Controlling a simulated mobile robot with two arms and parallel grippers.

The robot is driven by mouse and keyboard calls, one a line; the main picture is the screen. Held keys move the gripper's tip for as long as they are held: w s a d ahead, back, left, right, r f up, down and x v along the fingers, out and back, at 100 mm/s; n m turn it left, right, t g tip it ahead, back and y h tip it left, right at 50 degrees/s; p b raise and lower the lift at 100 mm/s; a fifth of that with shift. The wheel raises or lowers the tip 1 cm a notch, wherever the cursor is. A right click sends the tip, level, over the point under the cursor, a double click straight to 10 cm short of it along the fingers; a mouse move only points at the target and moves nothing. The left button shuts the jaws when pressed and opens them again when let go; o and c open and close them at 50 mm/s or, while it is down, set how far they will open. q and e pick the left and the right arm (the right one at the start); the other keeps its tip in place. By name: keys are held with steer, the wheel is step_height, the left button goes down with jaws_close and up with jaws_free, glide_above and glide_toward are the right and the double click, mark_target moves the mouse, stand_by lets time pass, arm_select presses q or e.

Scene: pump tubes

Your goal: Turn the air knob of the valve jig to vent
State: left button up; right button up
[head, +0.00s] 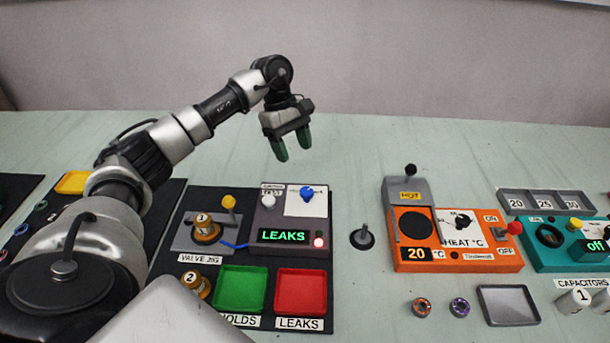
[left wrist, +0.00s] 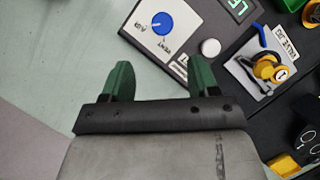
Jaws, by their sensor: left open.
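The blue air knob (head: 307,194) sits on a white plate at the back right of the valve jig's grey box (head: 267,220). In the left wrist view the knob (left wrist: 163,24) has lettering beside it that reads like AIR and VENT; its white mark seems to lie on the AIR side. My right gripper is not in view.
Brass valve 1 (head: 206,230) with a yellow-topped lever (head: 229,203) stands left of the box. Valve 2 (head: 195,283), a green tray (head: 242,289) and a red tray (head: 302,292) are in front. An orange heater (head: 455,252) stands to the right. The table behind the jig is clear.

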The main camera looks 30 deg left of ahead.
arm_select(q)
glide_above(306, 190)
steer(key=a, duration=0.2)
step_height(306, 190, down, 5)
steer(key=shift+w+r+p, duration=0.1)
steer(key=shift+p, duration=0.25)
steer(key=x, duration=0.3)
steer(key=shift+w+d+f, duration=0.1)
steer(key=shift+w+f, duration=0.05)
steer(key=shift+f, duration=0.25)
steer(key=shift+d+f, duration=0.2)
steer(key=shift+f, duration=0.3)
steer(key=c, duration=0.7)
steer(key=shift+c, duration=1)
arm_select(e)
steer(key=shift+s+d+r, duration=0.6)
